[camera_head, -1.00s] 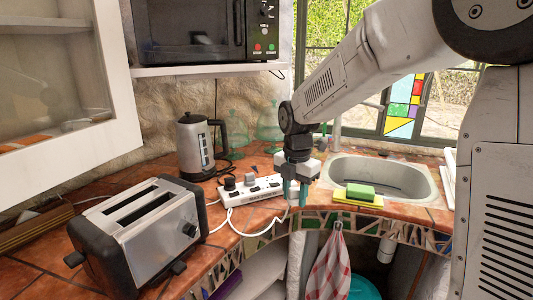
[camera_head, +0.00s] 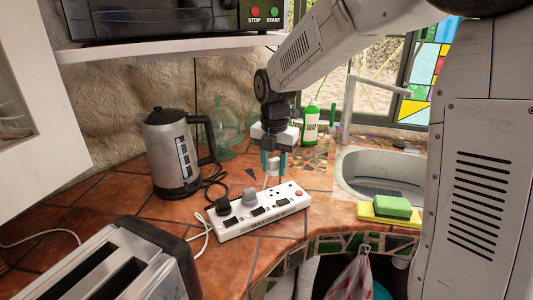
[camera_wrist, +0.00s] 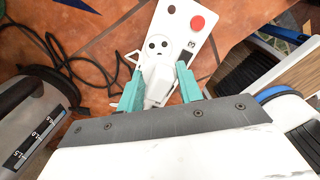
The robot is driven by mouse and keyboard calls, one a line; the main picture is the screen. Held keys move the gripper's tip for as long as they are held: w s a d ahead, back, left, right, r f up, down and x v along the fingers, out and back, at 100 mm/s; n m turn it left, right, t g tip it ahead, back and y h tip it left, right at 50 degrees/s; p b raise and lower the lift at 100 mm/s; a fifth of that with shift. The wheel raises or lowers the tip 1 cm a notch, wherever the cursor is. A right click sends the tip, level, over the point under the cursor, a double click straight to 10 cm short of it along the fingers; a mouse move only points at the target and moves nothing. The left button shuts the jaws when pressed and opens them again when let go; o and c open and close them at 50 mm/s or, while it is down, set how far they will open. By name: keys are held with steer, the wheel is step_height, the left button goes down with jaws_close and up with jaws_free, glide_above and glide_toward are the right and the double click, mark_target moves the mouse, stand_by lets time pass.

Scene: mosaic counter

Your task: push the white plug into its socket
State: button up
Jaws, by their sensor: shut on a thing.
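The white plug (camera_head: 271,168) is held between the two teal fingers of my gripper (camera_head: 273,163). In the wrist view the plug (camera_wrist: 157,80) sits between the fingertips (camera_wrist: 158,90). The white power strip (camera_head: 243,227) lies on the tiled counter, below my gripper in the head view. The wrist view shows a socket face with dark holes (camera_wrist: 158,44) on the strip just beyond the plug. The plug looks apart from the strip in the head view; its pins are not clearly visible.
A black plug (camera_head: 222,205) and a grey plug (camera_head: 249,197) stand in the strip's left part. A red button (camera_head: 298,193) is at its right end. A kettle (camera_head: 173,155) and toaster (camera_head: 125,262) are left; a sponge (camera_head: 393,207) and sink (camera_head: 350,160) are right.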

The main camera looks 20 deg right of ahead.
steer(key=shift+w+f, duration=0.15)
steer(key=shift+f, duration=0.2)
glide_above(273, 196)
steer(key=shift+a+f, duration=0.1)
steer(key=shift+f, duration=2.05)
steer(key=shift+f, duration=1.05)
stand_by(0.3)
steer(key=o, duration=1)
